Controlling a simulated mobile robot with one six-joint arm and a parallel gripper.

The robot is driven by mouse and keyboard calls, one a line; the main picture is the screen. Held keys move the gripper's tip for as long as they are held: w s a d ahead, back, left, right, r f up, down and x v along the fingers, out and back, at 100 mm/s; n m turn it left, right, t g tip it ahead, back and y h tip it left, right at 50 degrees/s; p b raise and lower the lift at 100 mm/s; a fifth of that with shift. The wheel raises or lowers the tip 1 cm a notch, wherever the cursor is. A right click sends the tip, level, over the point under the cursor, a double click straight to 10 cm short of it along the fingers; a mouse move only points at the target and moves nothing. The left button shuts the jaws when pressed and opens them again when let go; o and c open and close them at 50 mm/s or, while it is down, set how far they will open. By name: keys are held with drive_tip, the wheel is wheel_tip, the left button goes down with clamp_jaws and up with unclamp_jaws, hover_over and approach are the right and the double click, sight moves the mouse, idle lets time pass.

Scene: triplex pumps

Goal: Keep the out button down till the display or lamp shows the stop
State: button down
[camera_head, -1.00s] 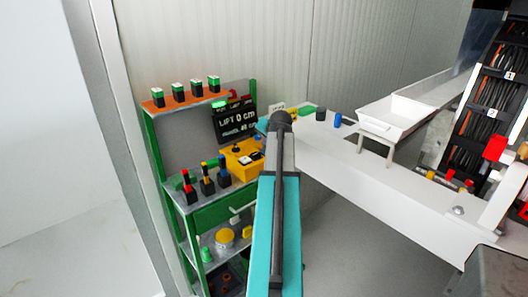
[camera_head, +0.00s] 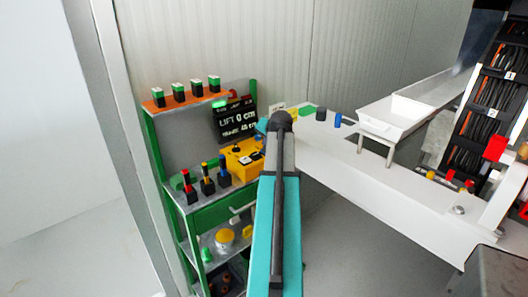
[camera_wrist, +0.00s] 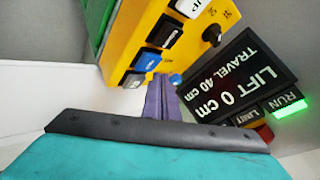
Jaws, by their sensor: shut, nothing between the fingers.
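The yellow control box (camera_wrist: 165,38) fills the upper middle of the wrist view, with an UP label, black and blue buttons (camera_wrist: 147,61) and a knob. In the head view the box (camera_head: 242,155) stands on the green rack. My gripper (camera_wrist: 158,82) is shut, its purple fingers at the lower edge of the box near the blue button. I cannot tell whether they press it. The black display (camera_wrist: 238,75) reads LIFT 0 cm and TRAVEL 40 cm. The green RUN lamp (camera_wrist: 292,106) is lit. The LIMIT lamp (camera_wrist: 265,133) looks unlit. The display also shows in the head view (camera_head: 236,122).
The green rack (camera_head: 152,150) holds several small black posts and a yellow dome (camera_head: 225,236). A white bench (camera_head: 395,188) runs right, with a white chute (camera_head: 378,130) on legs and a cable rack (camera_head: 490,105). Bare floor lies left.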

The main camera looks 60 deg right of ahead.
drive_tip(key=shift+f, duration=0.1)
drive_tip(key=shift+s+f, duration=0.1)
drive_tip(key=shift+f, duration=0.2)
